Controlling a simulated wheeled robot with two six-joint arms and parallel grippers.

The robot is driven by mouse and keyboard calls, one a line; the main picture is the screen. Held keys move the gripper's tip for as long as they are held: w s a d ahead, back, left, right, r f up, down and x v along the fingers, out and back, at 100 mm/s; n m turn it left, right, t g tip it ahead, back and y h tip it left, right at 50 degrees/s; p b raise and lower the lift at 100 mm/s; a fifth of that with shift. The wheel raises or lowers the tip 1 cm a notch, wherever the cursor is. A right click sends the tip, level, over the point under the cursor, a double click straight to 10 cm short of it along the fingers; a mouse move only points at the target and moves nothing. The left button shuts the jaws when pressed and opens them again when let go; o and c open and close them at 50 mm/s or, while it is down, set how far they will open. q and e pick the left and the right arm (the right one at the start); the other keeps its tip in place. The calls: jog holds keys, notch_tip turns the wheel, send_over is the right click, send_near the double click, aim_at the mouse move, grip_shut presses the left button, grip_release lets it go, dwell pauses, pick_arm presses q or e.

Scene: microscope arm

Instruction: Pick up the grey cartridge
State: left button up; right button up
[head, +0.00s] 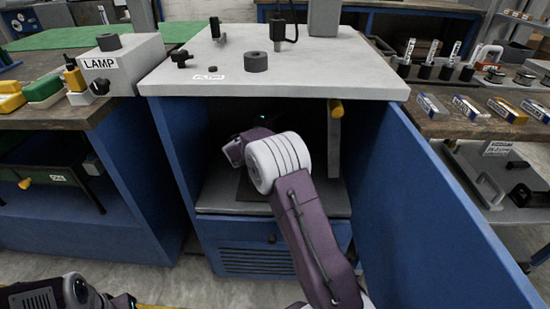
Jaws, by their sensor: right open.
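My right arm reaches into the open blue cabinet under the microscope bench. My right gripper (264,119) is at its far end in the dark interior, mostly hidden behind my own wrist, and is open. I cannot make out anything between its fingers. An upright grey panel-like piece (334,146) with a yellow knob (336,108) stands at the cabinet's right, to the right of my wrist. I cannot tell whether it is the grey cartridge, and nothing else in the cabinet is clearly one. Part of my left arm shows at the bottom left; its gripper is out of view.
The white benchtop (300,78) overhangs the cabinet. The blue door (425,205) stands open on the right. A grey shelf (219,192) lies under my wrist. A lamp box (128,64) stands at left; labelled blocks (470,108) lie on the right-hand table.

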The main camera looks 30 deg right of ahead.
jog(key=shift+r, duration=0.1)
grip_shut()
dwell(1.2)
